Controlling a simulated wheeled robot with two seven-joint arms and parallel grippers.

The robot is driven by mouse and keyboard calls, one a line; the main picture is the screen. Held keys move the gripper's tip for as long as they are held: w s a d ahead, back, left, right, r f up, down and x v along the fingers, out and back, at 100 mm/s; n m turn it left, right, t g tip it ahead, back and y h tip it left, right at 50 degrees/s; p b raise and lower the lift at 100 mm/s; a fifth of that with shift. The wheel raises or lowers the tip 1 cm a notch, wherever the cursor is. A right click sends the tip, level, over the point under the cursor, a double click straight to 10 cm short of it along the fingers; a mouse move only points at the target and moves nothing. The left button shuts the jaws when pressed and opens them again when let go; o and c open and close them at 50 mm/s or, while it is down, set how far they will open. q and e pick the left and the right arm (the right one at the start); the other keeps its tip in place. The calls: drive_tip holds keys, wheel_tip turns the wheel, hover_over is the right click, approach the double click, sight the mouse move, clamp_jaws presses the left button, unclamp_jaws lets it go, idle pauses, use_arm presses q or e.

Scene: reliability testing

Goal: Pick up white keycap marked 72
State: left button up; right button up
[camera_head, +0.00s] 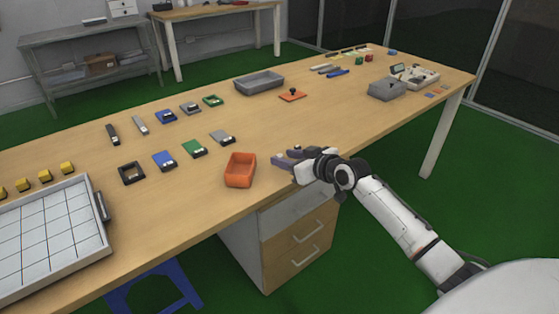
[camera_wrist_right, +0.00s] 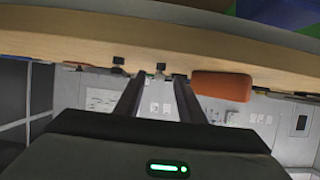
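Several small blocks with pale caps stand on the table: a black frame (camera_head: 131,173), a blue block (camera_head: 164,161), a green block (camera_head: 193,148) and a grey block (camera_head: 222,138). No marking is legible, so I cannot tell which cap reads 72. My right gripper (camera_head: 281,157) is low by the table's front edge, just right of the orange bin (camera_head: 240,170). In the right wrist view its two dark fingers (camera_wrist_right: 160,88) are apart with nothing held between them. The orange bin also shows there (camera_wrist_right: 222,86). My left gripper is not in view.
A second row has blue (camera_head: 167,117), grey (camera_head: 190,109) and green (camera_head: 212,101) blocks. A grey tray (camera_head: 259,81) and an orange piece with a dark knob (camera_head: 292,96) lie farther back. A white gridded tray (camera_head: 50,235) fills the near left.

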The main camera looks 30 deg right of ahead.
drive_tip(key=shift+x, duration=1.35)
clamp_jaws()
